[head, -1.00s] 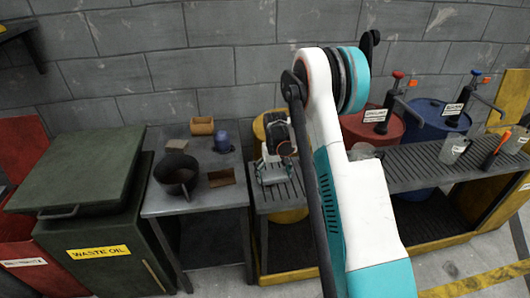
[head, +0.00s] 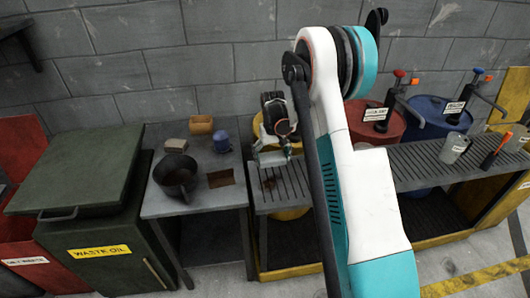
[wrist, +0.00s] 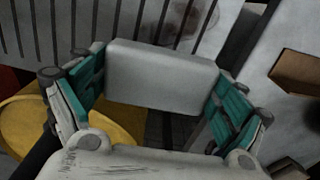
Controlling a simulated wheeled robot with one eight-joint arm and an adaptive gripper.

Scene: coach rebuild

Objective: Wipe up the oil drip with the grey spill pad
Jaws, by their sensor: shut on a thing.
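My gripper (head: 272,157) is above the left end of the slatted bench (head: 293,190). In the wrist view, its teal fingers (wrist: 158,90) are shut on the grey spill pad (wrist: 160,72), a pale block held crosswise between them. The oil drip (head: 268,184) shows as a dark brown mark on the slats, just below the gripper in the head view. In the wrist view the oil drip (wrist: 192,20) is a smudged dark stain beyond the pad, apart from it in the picture. The pad's underside is hidden.
A green waste oil bin (head: 90,235) stands further left. Red and blue drums stand behind the bench.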

